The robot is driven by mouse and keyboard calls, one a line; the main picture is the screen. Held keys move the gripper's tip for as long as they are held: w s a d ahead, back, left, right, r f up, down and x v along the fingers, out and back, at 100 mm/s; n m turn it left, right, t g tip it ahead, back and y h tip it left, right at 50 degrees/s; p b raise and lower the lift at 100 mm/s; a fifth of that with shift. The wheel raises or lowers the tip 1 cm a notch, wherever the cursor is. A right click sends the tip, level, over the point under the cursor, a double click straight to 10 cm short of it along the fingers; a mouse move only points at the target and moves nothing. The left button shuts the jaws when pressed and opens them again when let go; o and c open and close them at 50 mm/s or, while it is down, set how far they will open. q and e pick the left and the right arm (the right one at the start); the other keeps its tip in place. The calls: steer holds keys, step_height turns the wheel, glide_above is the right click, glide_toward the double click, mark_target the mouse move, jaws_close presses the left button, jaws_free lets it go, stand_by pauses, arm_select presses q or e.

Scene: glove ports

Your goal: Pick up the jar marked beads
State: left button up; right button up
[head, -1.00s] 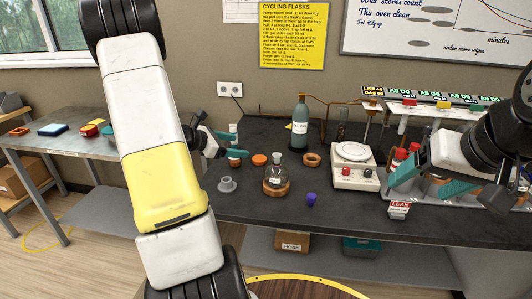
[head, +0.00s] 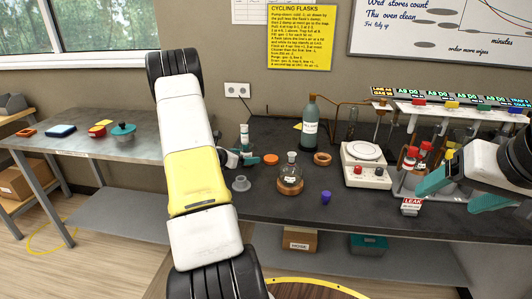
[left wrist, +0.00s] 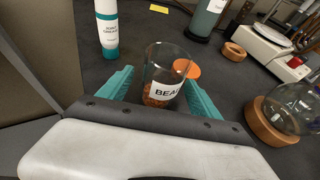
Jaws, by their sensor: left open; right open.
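The clear glass jar (left wrist: 163,72) has a white label reading "BEA" with the rest cut off, and orange-brown beads in its bottom. In the left wrist view it stands upright on the dark bench between the teal fingers of my left gripper (left wrist: 158,98). Those fingers are open, one on each side; I cannot tell whether either touches the glass. In the head view my left gripper (head: 240,158) is low at the bench's left part, and I cannot make the jar out there. My right gripper (head: 461,190) is open and empty in front of the rack at the right.
Beyond the jar are an orange lid (left wrist: 187,69) and a white-and-teal grease bottle (left wrist: 107,30). A round flask (head: 290,174) on a cork ring stands to the right. A grey funnel-like piece (head: 241,184) and purple stopper (head: 326,197) sit nearer the front edge.

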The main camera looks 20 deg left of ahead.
arm_select(q)
steer(key=shift+w+d+f, duration=0.1)
steer(key=shift+w+f, duration=0.05)
steer(key=shift+w, duration=0.15)
steer(key=c, duration=1.5)
